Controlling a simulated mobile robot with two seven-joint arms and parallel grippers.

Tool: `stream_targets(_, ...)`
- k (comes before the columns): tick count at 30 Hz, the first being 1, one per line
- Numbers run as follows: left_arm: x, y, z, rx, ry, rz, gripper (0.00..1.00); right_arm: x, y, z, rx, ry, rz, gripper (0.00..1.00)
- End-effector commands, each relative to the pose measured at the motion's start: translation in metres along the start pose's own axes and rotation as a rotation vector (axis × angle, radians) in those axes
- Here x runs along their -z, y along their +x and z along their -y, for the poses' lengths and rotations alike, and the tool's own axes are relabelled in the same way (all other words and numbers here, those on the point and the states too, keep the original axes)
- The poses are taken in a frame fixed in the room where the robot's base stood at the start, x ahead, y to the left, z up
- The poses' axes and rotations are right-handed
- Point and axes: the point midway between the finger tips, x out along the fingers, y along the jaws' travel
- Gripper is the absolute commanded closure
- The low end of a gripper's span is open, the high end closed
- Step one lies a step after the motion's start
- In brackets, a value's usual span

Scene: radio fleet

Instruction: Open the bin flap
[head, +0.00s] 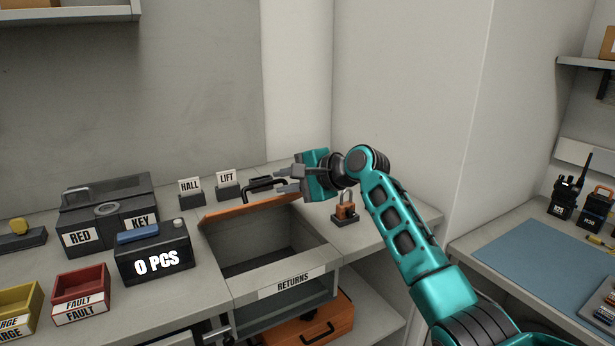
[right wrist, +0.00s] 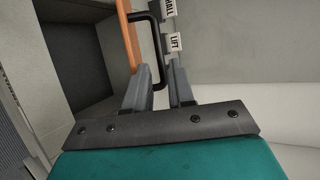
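The returns bin (head: 292,281) is set into the counter, and its inside shows. Its flap (head: 250,207) has an orange edge and stands raised at the back of the opening; its exact angle is hard to tell. A black U-shaped handle (head: 262,184) sticks out behind the orange edge. My right gripper (head: 278,180) is at the right end of this handle. In the right wrist view the handle (right wrist: 154,45) reaches between the fingers (right wrist: 160,88), which are parted with visible gaps beside it. My left gripper is not in view.
The HALL (head: 190,190) and LIFT (head: 227,183) label stands are just behind the flap. A padlock on a stand (head: 345,208) sits right of the bin. A counter display (head: 153,255) and a black RED/KEY box (head: 107,215) stand left. The wall is close behind.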

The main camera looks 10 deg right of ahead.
Motion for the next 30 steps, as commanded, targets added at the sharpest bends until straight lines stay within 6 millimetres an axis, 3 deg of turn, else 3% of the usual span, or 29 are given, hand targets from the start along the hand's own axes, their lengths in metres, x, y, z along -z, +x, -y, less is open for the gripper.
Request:
stream_targets(6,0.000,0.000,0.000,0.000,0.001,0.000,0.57,0.000,-0.034,-0.001,0.000,-0.002,-0.002,0.77)
stream_targets(13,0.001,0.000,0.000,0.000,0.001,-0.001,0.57,0.000,-0.055,0.000,-0.001,-0.001,-0.001,0.77)
stream_targets(23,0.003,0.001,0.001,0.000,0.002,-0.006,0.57,0.000,-0.059,0.000,-0.001,0.000,-0.001,0.77)
stream_targets(30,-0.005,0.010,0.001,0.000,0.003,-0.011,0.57,-0.006,-0.042,-0.010,0.059,0.096,0.011,0.98)
